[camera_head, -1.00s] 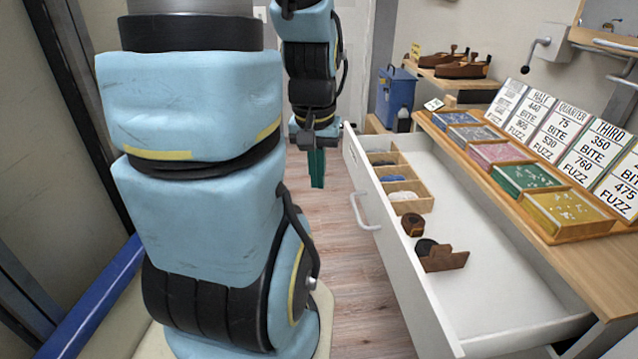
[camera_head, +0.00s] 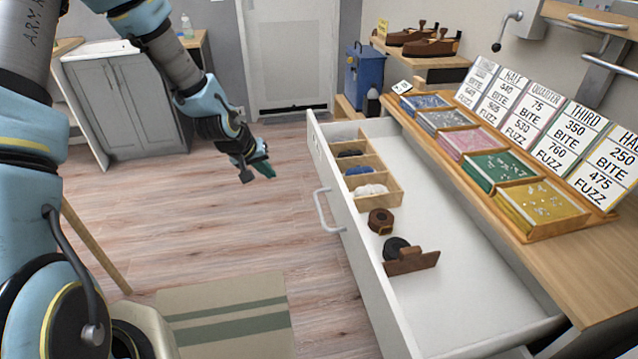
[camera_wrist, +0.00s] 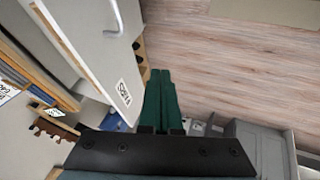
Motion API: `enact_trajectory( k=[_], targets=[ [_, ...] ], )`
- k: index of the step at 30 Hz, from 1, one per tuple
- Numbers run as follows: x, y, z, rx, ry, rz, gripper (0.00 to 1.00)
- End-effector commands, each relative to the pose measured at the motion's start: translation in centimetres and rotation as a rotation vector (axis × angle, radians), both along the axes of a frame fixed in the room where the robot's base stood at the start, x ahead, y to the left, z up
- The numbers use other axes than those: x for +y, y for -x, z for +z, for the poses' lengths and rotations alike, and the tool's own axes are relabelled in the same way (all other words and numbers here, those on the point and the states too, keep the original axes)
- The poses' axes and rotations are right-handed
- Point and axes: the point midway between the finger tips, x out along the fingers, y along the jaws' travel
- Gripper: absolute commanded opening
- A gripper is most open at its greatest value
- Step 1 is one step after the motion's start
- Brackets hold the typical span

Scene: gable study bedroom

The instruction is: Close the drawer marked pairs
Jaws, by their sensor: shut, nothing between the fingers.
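The white drawer (camera_head: 345,210) stands pulled far out from under the wooden worktop. Its front has a bar handle (camera_head: 325,210). In the wrist view the drawer front (camera_wrist: 85,45) is at upper left, with the handle (camera_wrist: 113,18) and a small dark-lettered label (camera_wrist: 123,93) that is turned and hard to read. My gripper (camera_head: 268,171) has green fingers, shut and empty. It is in the air left of the drawer's far end, apart from the front. In the wrist view its fingers (camera_wrist: 160,78) point up the picture, just right of the label.
Inside the drawer are a wooden divider box (camera_head: 378,188), a brown roll (camera_head: 380,221) and a brown block (camera_head: 411,262). Trays and sign cards stand on the worktop (camera_head: 590,255). A blue bin (camera_head: 364,78) stands beyond. The wood floor (camera_head: 200,215) left of the drawer is mostly clear.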

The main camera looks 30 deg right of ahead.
Motion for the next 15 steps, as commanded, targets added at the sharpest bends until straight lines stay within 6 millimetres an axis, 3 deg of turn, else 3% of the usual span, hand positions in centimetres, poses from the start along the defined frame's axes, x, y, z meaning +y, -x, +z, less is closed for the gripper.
enact_trajectory(
  k=[1, 4, 15],
  targets=[
    [-2.0, 0.7, -1.0, 0.01, 0.033, -0.013, 0.0],
    [-4.6, 1.4, -1.9, 0.018, 0.085, -0.022, 0.0],
    [-7.9, 1.4, -4.6, 0.025, 0.117, -0.029, 0.0]
  ],
)
